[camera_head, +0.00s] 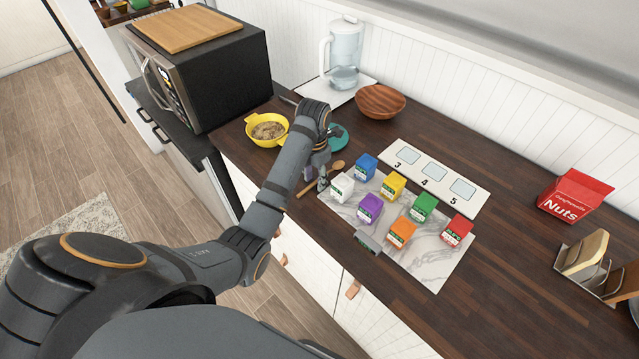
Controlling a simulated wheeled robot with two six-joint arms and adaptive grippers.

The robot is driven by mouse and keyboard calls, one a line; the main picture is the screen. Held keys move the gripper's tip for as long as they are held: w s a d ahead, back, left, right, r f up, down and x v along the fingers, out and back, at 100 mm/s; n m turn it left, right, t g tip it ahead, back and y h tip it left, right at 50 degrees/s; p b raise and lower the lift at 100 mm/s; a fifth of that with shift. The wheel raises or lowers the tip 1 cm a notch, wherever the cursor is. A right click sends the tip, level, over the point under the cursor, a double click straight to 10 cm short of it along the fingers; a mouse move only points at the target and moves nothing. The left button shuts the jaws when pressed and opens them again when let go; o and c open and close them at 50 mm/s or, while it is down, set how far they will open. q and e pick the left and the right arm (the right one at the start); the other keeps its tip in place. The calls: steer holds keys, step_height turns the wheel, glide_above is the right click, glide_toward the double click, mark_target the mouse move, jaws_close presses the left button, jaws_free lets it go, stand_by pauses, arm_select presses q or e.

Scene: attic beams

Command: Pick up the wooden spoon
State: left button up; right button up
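The wooden spoon (337,166) lies on the dark wooden counter, near its front edge, left of the marble board. Its bowl end points to the back right and its handle to the front left. My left gripper (321,183) points down over the middle of the spoon and hides part of it. The fingers are small here, and I cannot tell whether they are open or touching the spoon. My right gripper is not in view.
Several coloured boxes stand on the marble board (439,269) beside the gripper. A yellow pot (250,126), a teal dish (341,143) and a wooden bowl (380,101) are behind. A numbered white panel (476,196) lies right.

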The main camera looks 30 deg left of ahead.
mark_target(313, 182)
arm_select(q)
steer(key=shift+s+r, duration=0.1)
jaws_close()
steer(key=r+p, duration=0.4)
steer(key=shift+s+a+r, duration=0.2)
steer(key=shift+r, duration=0.2)
steer(key=s+a+r+p, duration=0.7)
steer(key=s+r+p, duration=0.1)
steer(key=s+p, duration=0.2)
steer(key=shift+s+a+p, duration=0.25)
steer(key=shift+s+p, duration=0.05)
steer(key=shift+s, duration=0.2)
